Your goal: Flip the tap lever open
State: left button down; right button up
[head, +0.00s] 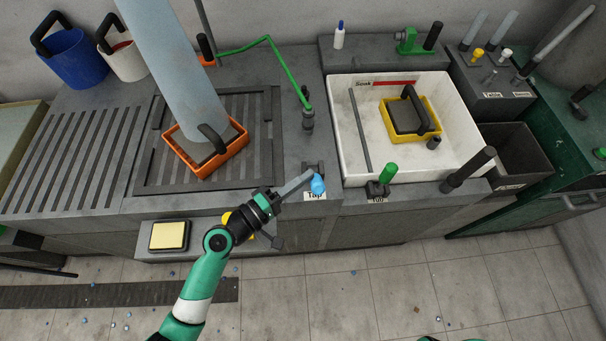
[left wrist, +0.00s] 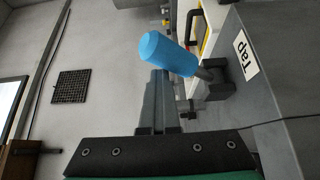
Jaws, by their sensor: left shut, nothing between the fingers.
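The tap lever (head: 318,184) has a light blue handle and sits at the counter's front edge, beside a label reading "Tap" (head: 314,196). In the left wrist view the blue handle (left wrist: 167,52) sticks out from a dark mount on the counter, next to the label (left wrist: 244,54). My left gripper (head: 308,178) is shut and empty. Its fingertips (left wrist: 160,76) are right at the handle; I cannot tell if they touch it. A dark spout with a green hose (head: 290,77) stands behind the lever. My right gripper is not in view.
A white sink (head: 345,135) holding a yellow-rimmed basket (head: 437,128) is to the right. A green-handled lever (head: 387,173) stands at its front edge. An orange basket (head: 171,132) under a large grey tube (head: 175,70) is left. A yellow sponge (head: 169,236) lies on a low ledge.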

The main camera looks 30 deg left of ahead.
pick_arm(q)
jog(key=shift+s+d+f, duration=0.1)
jog(key=shift+s+f, duration=0.05)
jog(key=shift+f, duration=0.25)
jog(key=shift+s, duration=0.2)
jog(key=v, duration=1.1)
jog(key=shift+a+r, duration=0.25)
jog(key=shift+r, duration=0.1)
jog(key=shift+w, duration=0.1)
